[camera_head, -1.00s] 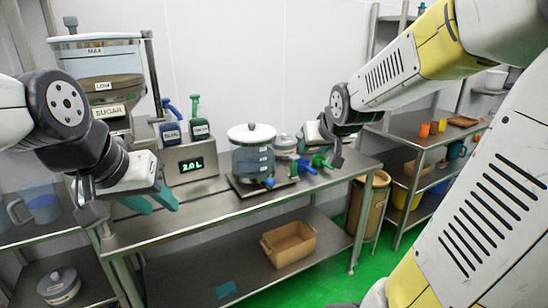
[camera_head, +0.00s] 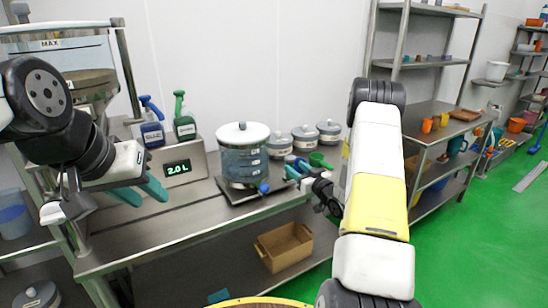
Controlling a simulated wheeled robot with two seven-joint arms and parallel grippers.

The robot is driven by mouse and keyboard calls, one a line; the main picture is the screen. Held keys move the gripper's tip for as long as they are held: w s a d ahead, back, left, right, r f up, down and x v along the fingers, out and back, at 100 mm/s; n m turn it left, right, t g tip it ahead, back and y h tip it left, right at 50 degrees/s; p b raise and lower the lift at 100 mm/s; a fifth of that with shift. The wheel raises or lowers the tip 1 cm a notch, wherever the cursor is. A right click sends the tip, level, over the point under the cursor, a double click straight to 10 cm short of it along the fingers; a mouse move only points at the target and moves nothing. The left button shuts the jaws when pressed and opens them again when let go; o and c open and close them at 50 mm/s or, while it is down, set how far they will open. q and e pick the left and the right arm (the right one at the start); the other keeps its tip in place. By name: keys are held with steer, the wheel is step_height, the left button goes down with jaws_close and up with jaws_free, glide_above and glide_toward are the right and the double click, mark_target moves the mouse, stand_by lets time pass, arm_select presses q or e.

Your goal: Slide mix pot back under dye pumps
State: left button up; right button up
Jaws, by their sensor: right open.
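The mix pot (camera_head: 243,160) is a clear pot with a pale lid and a blue tap at its lower front. It stands upright on a dark plate (camera_head: 236,196) on the steel bench.
Several lidded grey jars (camera_head: 305,139) and a green scoop (camera_head: 320,161) stand right of the pot, close to my right gripper. The sugar hopper (camera_head: 75,80) is at the left. A cardboard box (camera_head: 285,246) sits on the lower shelf. The bench front between my grippers is clear.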

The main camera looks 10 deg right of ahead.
mark_target(286, 160)
steer(key=x, duration=0.7)
steer(key=shift+w+a, duration=0.15)
steer(key=shift+w, duration=0.15)
jaws_close()
stand_by(1.1)
